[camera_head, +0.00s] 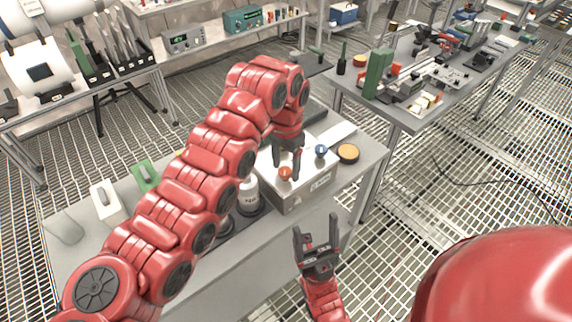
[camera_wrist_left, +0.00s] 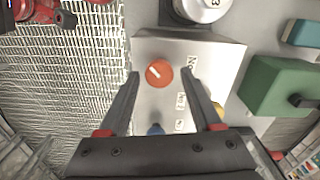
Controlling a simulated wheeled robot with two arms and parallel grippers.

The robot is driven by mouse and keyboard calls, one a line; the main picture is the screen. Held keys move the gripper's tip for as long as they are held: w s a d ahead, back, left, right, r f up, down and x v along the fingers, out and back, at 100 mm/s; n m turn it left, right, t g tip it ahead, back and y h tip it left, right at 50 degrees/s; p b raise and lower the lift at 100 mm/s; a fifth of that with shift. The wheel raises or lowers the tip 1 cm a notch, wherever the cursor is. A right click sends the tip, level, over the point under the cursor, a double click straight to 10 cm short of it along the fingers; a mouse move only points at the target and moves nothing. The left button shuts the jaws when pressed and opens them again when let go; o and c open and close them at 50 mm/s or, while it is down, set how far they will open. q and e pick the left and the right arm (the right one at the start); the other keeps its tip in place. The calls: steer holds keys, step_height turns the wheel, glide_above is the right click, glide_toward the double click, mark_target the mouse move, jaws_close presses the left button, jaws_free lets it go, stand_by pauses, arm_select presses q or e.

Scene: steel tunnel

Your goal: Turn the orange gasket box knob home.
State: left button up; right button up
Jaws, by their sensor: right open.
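The gasket box (camera_head: 309,193) is a grey metal box on the near table. Its orange knob (camera_head: 285,173) is on the top face, near the front left corner. In the left wrist view the orange knob (camera_wrist_left: 159,73) is round with a short pale slanted mark. My left gripper (camera_head: 288,172) points down over the box at the knob. In the wrist view its open fingers (camera_wrist_left: 162,76) lie either side of the knob with gaps; I cannot tell their height over it. My right gripper (camera_head: 317,236) is open and empty in front of the box.
A blue knob (camera_head: 320,151) is also on the box. A round orange-topped item (camera_head: 348,153) lies right of it. A white canister (camera_head: 249,195) stands close left of the box. Green (camera_head: 145,177) and white (camera_head: 105,203) blocks are farther left.

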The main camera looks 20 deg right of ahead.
arm_select(q)
steer(key=shift+o, duration=0.2)
step_height(320, 180, up, 8)
steer(key=shift+r, duration=0.25)
step_height(320, 180, up, 8)
steer(key=p, duration=0.7)
glide_above(286, 169)
steer(key=shift+s+r, duration=0.1)
steer(key=shift+r, duration=0.4)
stand_by(3.1)
